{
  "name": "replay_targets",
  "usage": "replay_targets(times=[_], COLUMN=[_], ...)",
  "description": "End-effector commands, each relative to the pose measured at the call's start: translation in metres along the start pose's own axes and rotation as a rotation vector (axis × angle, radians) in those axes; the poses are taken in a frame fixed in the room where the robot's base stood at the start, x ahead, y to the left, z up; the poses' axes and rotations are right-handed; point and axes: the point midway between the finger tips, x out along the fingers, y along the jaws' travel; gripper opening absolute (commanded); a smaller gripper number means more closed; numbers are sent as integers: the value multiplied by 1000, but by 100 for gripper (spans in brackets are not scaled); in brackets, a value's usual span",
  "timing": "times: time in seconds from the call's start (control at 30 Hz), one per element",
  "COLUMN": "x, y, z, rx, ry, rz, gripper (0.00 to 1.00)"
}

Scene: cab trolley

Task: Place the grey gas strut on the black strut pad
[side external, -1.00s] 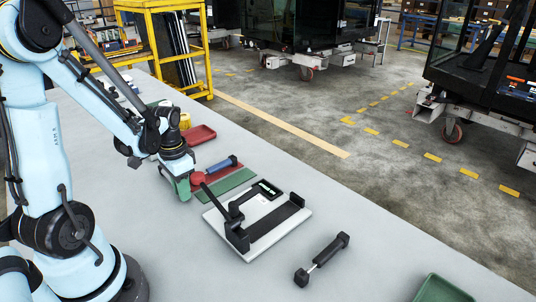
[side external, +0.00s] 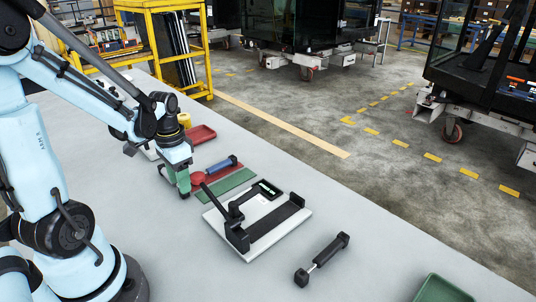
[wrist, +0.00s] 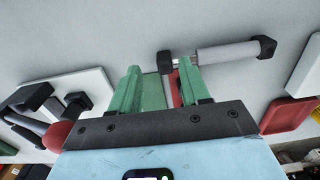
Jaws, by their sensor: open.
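The grey gas strut (wrist: 226,52), a pale cylinder with black ends, lies on the table just beyond my fingertips in the wrist view. In the side view my gripper largely hides it. My gripper (side external: 180,190) is open, pointing down low over the table beside the green mat. Its two green fingers also show in the wrist view (wrist: 158,80), with nothing held between them. One black strut end is close to the right finger; I cannot tell whether they touch. A long black pad (side external: 275,222) lies on a white board (side external: 223,228) with a black upright bracket.
A blue-bodied strut (side external: 220,165) lies by a red mat, next to a green mat (side external: 238,180). A black strut (side external: 322,259) lies at the right. A red tray (side external: 201,134) stands behind and a green tray (side external: 440,289) in front.

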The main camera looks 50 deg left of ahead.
Motion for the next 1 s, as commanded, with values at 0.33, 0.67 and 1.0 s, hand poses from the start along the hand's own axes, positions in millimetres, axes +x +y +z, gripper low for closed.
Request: replay_targets(times=[0.33,0.67,1.0], x=[-46,-80,-88], y=[0,0,0], z=[0,0,0], rx=[0,0,0], ry=[0,0,0], rz=[0,0,0], gripper=[46,46,55])
